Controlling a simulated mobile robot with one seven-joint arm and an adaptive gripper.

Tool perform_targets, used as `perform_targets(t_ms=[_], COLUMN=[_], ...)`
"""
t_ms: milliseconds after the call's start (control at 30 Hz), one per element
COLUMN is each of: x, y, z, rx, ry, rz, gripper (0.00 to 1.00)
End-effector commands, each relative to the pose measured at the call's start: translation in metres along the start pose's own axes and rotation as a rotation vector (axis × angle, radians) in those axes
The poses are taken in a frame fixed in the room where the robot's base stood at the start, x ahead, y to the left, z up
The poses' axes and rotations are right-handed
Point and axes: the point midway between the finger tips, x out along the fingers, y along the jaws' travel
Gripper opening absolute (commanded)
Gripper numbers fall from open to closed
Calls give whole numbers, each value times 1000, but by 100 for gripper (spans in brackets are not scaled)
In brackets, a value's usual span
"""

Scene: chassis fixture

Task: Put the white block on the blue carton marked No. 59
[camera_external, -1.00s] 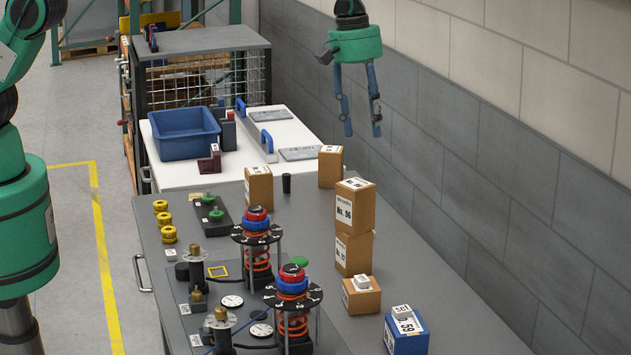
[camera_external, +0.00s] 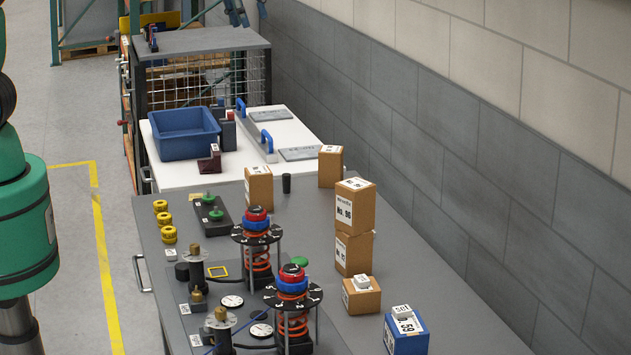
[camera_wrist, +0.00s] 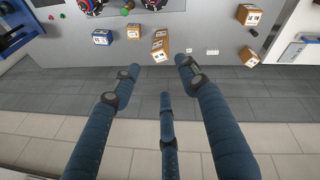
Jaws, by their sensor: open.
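The blue carton marked 59 (camera_external: 405,338) stands at the near right of the grey bench; it also shows in the wrist view (camera_wrist: 102,37). A white lettered piece (camera_external: 402,311) is at the back of its top; I cannot tell for sure whether it is a raised block or a label.
A brown stack topped by No. 96 (camera_external: 355,207) stands behind the low carton. Two more brown cartons (camera_external: 330,168) (camera_external: 258,187) are farther back. Spring fixtures (camera_external: 292,300) fill the bench's left side. A blue bin (camera_external: 183,135) stands on the white table. The wall (camera_external: 480,170) borders the right.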

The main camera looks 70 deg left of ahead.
Motion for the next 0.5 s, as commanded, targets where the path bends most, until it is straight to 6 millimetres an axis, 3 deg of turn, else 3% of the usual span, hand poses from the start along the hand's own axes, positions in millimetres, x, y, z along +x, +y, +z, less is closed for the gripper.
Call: perform_targets(t_ms=[200,500], x=[-37,-69], y=[-60,-140], z=[15,44], rx=[119,286], ry=[40,96], rz=[15,21], gripper=[44,44])
